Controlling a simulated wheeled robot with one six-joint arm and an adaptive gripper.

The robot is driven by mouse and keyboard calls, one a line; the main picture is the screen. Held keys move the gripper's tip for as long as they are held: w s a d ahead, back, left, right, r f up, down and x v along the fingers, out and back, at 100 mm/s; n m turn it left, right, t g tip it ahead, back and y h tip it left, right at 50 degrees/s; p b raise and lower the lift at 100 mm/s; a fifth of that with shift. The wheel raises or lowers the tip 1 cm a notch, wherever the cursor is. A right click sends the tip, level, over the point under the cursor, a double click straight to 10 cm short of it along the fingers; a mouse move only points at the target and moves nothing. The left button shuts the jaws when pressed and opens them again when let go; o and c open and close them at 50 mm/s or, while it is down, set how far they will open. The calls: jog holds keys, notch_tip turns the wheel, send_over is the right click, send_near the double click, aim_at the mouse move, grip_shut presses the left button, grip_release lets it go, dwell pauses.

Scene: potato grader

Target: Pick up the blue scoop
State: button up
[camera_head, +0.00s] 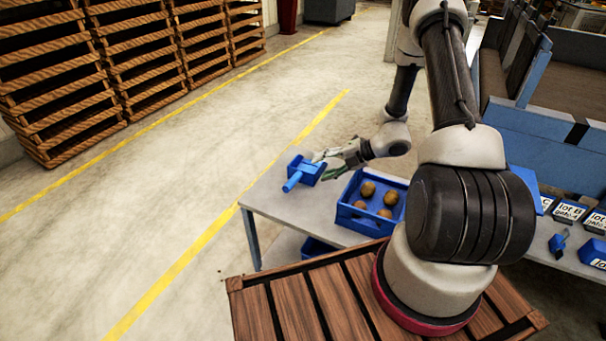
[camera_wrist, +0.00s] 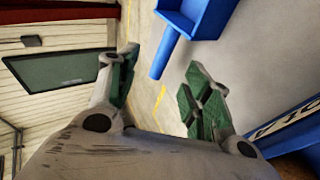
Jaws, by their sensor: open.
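The blue scoop (camera_head: 305,171) lies on the left end of the grey table (camera_head: 262,197), its handle pointing toward the lower left. In the wrist view the scoop (camera_wrist: 184,28) is at the top, its handle reaching down into the space beyond my fingertips. My gripper (camera_head: 326,164) is close to the scoop's right side in the head view. In the wrist view my gripper (camera_wrist: 160,85) has its green-padded fingers spread wide with nothing between them. Whether a finger touches the scoop cannot be told.
A blue crate (camera_head: 345,212) with several potatoes stands right of the scoop. Blue lot bins (camera_head: 568,212) and another small blue tool (camera_head: 558,243) are farther right. A wooden pallet (camera_head: 290,305) is in front. Open floor lies left of the table.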

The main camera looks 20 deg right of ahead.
aim_at(299, 177)
jog(key=shift+m, duration=0.5)
jog(key=x, duration=0.4)
jog(key=f+x, duration=0.1)
jog(key=x, duration=0.1)
jog(key=shift+d, duration=0.15)
jog(key=x, duration=0.6)
jog(key=shift+w+d+f, duration=0.15)
jog(key=shift+w+f, duration=0.05)
jog(key=shift+w, duration=0.1)
grip_shut()
